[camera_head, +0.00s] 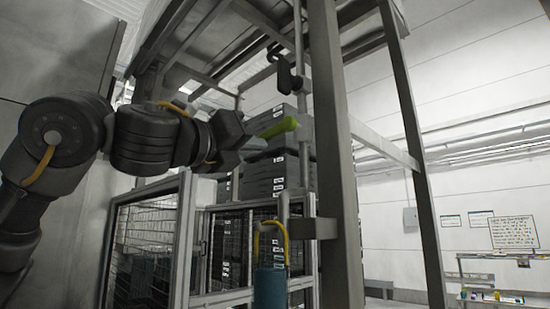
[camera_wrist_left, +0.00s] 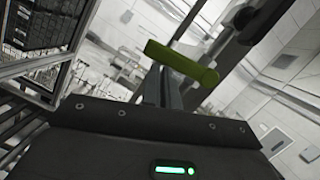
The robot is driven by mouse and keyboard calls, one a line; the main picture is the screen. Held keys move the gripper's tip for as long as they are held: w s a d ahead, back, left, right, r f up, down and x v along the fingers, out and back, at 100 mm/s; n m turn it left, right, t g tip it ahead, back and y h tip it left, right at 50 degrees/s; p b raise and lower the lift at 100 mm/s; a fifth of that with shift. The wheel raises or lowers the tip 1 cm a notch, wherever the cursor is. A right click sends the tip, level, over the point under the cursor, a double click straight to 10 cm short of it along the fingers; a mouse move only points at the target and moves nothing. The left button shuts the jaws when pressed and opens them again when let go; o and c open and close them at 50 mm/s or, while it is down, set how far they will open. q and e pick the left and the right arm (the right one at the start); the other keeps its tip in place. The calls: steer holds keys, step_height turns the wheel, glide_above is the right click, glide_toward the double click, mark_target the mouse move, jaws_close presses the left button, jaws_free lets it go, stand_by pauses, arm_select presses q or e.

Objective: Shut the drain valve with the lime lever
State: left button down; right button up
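In the left wrist view the lever (camera_wrist_left: 182,62) lies across the picture just beyond my fingertips. My left gripper (camera_head: 250,144) is at the lever's left end, slightly below it. In the wrist view the left gripper's fingers (camera_wrist_left: 165,88) are close together and look shut, with their tips by the lever's underside. I cannot tell whether they touch it. The valve body is hard to make out. My right gripper is not in view.
A thick grey post (camera_head: 335,150) stands right of the lever. Stacked dark crates (camera_head: 265,178) stand behind it, beyond a mesh guard (camera_head: 150,240). A blue cylinder with a yellow loop (camera_head: 270,287) is below. The floor side at right is open, with a shelf (camera_head: 490,280) far off.

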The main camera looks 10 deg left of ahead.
arm_select(q)
steer(key=shift+w+a+r, duration=0.15)
steer(key=shift+r, duration=0.15)
stand_by(0.5)
step_height(320, 180, down, 5)
steer(key=b, duration=0.4)
steer(key=b+v, duration=0.4)
steer(key=v, duration=0.5)
steer(key=shift+s+a+r+b, duration=0.25)
steer(key=shift+a+r+b, duration=0.1)
steer(key=shift+a, duration=0.15)
